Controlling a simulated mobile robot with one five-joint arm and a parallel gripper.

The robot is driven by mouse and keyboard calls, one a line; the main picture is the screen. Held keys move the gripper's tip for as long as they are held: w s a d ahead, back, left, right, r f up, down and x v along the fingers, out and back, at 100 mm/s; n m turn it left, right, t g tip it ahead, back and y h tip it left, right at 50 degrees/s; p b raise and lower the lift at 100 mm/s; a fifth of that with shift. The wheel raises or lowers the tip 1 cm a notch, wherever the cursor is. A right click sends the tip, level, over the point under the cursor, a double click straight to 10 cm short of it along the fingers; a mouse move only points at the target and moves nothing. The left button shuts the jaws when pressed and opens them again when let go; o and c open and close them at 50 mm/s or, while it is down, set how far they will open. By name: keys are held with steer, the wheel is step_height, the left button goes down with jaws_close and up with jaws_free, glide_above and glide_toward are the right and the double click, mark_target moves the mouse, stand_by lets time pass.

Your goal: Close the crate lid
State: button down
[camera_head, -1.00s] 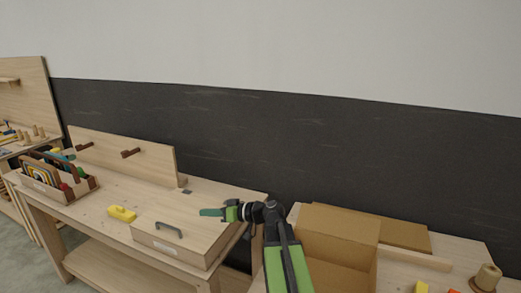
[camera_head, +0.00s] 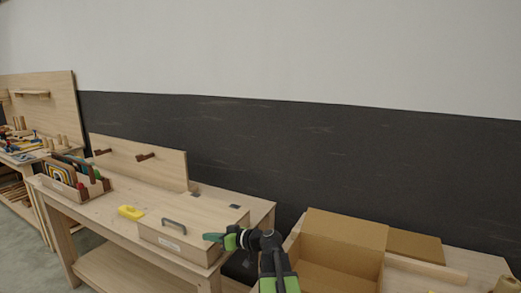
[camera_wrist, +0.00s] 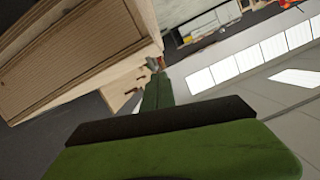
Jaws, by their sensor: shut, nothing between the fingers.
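The crate is a low wooden box with a pale label (camera_head: 170,243) on its front. It stands on the wooden workbench in the head view. Its lid (camera_head: 205,217) lies flat on top, with a dark handle (camera_head: 175,227) near the front edge. I see no gap under the lid at this size. Two dark hinge plates (camera_head: 234,206) show behind it. My gripper (camera_head: 212,237) is shut and empty, at the lid's right front corner; I cannot tell whether it touches. In the wrist view, my green gripper fingers (camera_wrist: 157,90) are together.
A yellow object (camera_head: 130,212) lies left of the crate. A wooden tray (camera_head: 72,190) of boards stands at the bench's left end. A low back panel (camera_head: 140,162) with pegs stands behind. An open cardboard box (camera_head: 345,235) is to the right, beside my arm.

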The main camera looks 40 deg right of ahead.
stand_by(0.3)
step_height(320, 180, up, 6)
steer(key=f+p, duration=0.1)
steer(key=p, duration=0.5)
steer(key=f+v, duration=0.1)
steer(key=v, duration=0.9)
steer(key=shift+s+a, duration=0.2)
